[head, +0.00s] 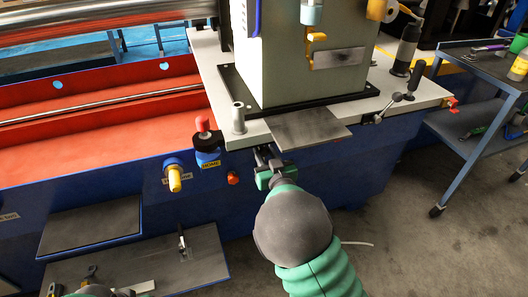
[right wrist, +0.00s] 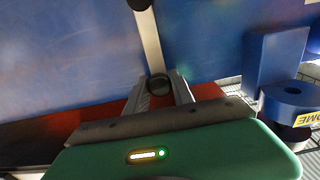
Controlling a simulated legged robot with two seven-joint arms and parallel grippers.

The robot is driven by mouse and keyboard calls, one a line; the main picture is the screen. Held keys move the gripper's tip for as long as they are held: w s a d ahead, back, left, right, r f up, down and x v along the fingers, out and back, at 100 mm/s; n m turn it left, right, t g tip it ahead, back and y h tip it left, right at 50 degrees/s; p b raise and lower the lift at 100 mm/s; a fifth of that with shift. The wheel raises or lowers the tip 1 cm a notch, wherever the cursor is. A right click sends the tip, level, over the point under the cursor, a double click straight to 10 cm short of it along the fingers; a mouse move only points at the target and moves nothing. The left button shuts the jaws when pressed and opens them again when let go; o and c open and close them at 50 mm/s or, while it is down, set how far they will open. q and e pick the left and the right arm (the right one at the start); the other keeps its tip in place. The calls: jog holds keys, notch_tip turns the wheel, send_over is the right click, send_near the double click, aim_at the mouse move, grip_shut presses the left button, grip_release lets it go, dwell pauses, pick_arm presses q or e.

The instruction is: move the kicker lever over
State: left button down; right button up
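The kicker lever (right wrist: 150,42) shows in the right wrist view as a pale flat bar against the blue machine side. It has a dark end at the top and a dark round knob (right wrist: 157,87) at its lower end. My right gripper (right wrist: 161,84) has its two grey fingers on either side of this knob, with a small gap visible. Contact cannot be made out. In the head view my right gripper (head: 262,155) is at the blue front under the grey plate, and it hides the lever. My left gripper (head: 71,279) is open and empty at the bottom left edge, partly cut off.
A red-topped knob (head: 203,124) on a blue bracket labelled HOME (head: 210,161) stands just left of my right gripper. A yellow-tipped knob (head: 174,176) sticks out further left. A grey plate (head: 308,128) overhangs above. A cart (head: 470,146) stands at right; the floor before it is clear.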

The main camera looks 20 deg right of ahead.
grip_shut()
jog(key=shift+f, duration=0.1)
dwell(0.8)
jog(key=shift+w+d+f+m, duration=0.1)
jog(key=shift+d+f+m, duration=0.7)
jog(key=shift+d+m, duration=0.9)
jog(key=shift+s+d+f+m, duration=0.1)
jog(key=shift+d+f+m, duration=0.7)
jog(key=shift+d+m, duration=0.9)
jog(key=shift+w+d+f+m, duration=0.1)
jog(key=shift+d+f+m, duration=0.85)
jog(key=shift+m, duration=1.25)
jog(key=shift+d+r, duration=0.15)
jog(key=o, duration=0.9)
grip_release()
jog(key=shift+r, duration=0.1)
jog(key=shift+c, duration=0.2)
